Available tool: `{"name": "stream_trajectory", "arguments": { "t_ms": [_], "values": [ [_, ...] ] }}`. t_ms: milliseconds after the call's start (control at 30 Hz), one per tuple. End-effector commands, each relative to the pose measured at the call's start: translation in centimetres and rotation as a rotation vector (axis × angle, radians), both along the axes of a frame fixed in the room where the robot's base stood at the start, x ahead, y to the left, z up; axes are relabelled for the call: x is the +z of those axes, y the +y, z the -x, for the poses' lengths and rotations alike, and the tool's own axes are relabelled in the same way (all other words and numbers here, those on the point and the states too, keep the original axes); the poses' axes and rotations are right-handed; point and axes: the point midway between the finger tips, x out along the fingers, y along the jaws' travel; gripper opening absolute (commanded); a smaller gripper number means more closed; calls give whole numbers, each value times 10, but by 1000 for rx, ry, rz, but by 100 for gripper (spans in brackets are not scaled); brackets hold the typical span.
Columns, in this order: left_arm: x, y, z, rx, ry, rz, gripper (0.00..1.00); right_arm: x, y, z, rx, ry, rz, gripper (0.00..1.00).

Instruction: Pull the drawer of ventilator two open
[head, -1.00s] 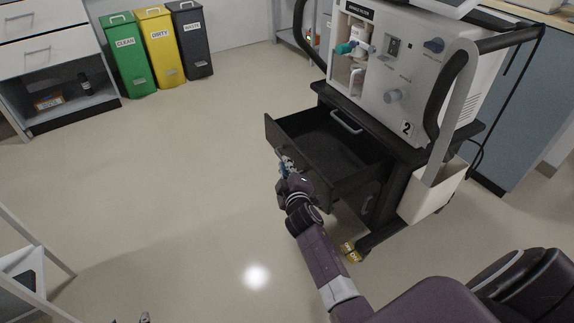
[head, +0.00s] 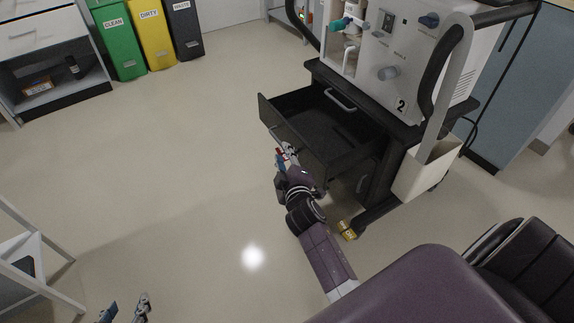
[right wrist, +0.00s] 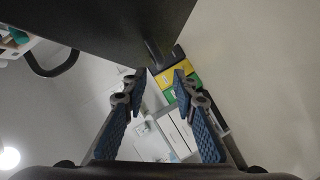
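Ventilator two (head: 395,60), a white unit marked "2" on a dark cart, stands at upper right in the head view. Its dark drawer (head: 318,125) is pulled well out, and its inside looks empty. My right gripper (head: 284,152) is at the outer face of the drawer front. In the right wrist view, its blue-padded fingers (right wrist: 158,78) are apart, with a dark bar, apparently the drawer's handle (right wrist: 154,53), just beyond the tips. I cannot tell whether they touch it. My left gripper (head: 125,308) is at the bottom left, fingers apart and empty, far from the drawer.
A light handle (head: 340,99) shows on the cart above the open drawer. A cream bin (head: 425,172) hangs on the cart's right side. Green (head: 117,45), yellow (head: 152,35) and dark bins stand at the back. The floor left of the drawer is clear.

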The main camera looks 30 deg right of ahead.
Motion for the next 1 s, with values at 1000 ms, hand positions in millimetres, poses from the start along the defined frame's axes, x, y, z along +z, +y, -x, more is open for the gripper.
{"name": "stream_trajectory", "arguments": {
  "t_ms": [1000],
  "values": [
    [0, 0, 0, 0, 0, 0, 40, 13, 19, 56, 0, 0, -6, 26]
  ]
}}
